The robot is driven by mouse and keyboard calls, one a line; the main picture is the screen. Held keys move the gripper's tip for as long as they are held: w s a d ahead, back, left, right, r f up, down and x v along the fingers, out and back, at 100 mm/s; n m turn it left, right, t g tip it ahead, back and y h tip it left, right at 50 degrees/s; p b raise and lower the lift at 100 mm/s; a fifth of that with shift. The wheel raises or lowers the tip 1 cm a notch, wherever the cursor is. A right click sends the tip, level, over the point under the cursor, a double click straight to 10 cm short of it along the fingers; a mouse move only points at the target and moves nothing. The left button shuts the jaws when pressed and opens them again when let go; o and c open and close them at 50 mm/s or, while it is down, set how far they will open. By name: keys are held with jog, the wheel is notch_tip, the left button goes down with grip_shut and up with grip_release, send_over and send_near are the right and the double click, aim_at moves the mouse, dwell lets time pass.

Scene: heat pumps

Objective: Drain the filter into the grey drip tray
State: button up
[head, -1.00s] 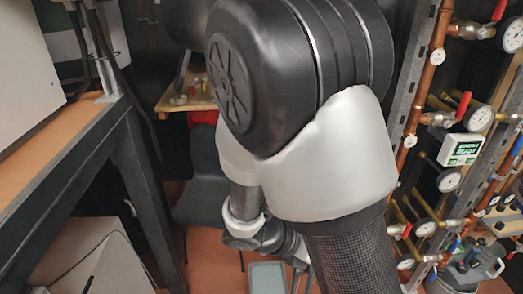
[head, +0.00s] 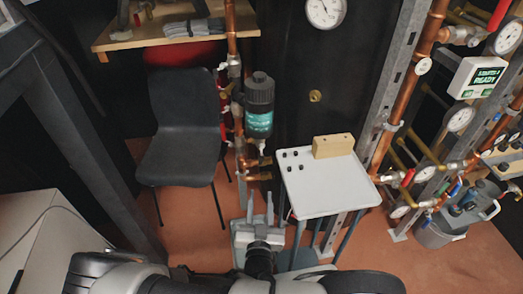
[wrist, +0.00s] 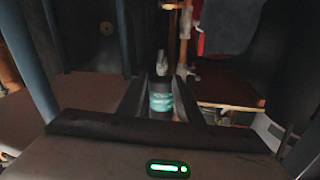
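The filter, a black-capped cylinder with a teal label (head: 259,118), stands upright beside the copper pipes in the head view. Its pale lower end has a small valve. In the wrist view the filter (wrist: 160,98) appears inverted, beyond and between my fingers. My gripper (head: 260,203) is open and empty, below the filter and apart from it, fingers pointing away from me; it also shows in the wrist view (wrist: 161,84).
A white-topped stand (head: 325,190) with black knobs and a wooden block (head: 333,146) is right of the filter. A dark chair (head: 183,150) is to the left. Copper pipes with valves and gauges line the right. A workbench frame (head: 90,150) stands at left.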

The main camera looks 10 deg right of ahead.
aim_at(261, 161)
jog(key=b+x, duration=0.3)
jog(key=x, duration=1.4)
jog(key=shift+w+a, duration=0.1)
jog(key=shift+w, duration=0.1)
grip_shut()
